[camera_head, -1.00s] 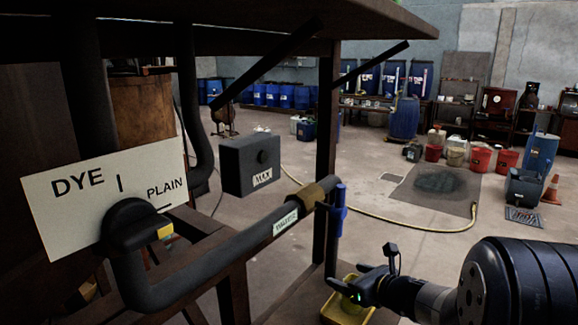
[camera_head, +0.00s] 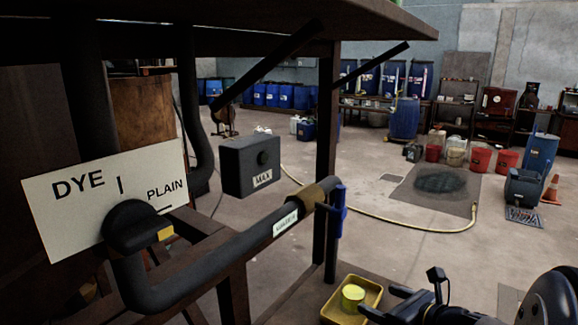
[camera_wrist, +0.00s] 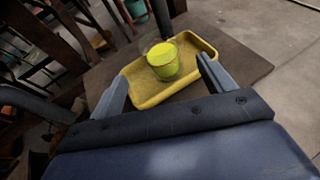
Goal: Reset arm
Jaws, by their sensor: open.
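My gripper (camera_head: 386,304) is at the lower right of the head view, just right of a yellow tray (camera_head: 372,283). In the wrist view my gripper (camera_wrist: 163,86) is open, with its two fingers apart and nothing between the tips. Past the fingertips, the yellow tray (camera_wrist: 148,98) lies on a dark board (camera_wrist: 245,68). A clear cup of yellow-green liquid (camera_wrist: 163,62) stands upright in the tray, and it also shows in the head view (camera_head: 352,297). The gripper is apart from the cup.
A sign reading DYE and PLAIN (camera_head: 60,215) with a black lever (camera_head: 133,226) is at left. A grey box marked MAX (camera_head: 248,165) hangs nearby. Open floor lies behind.

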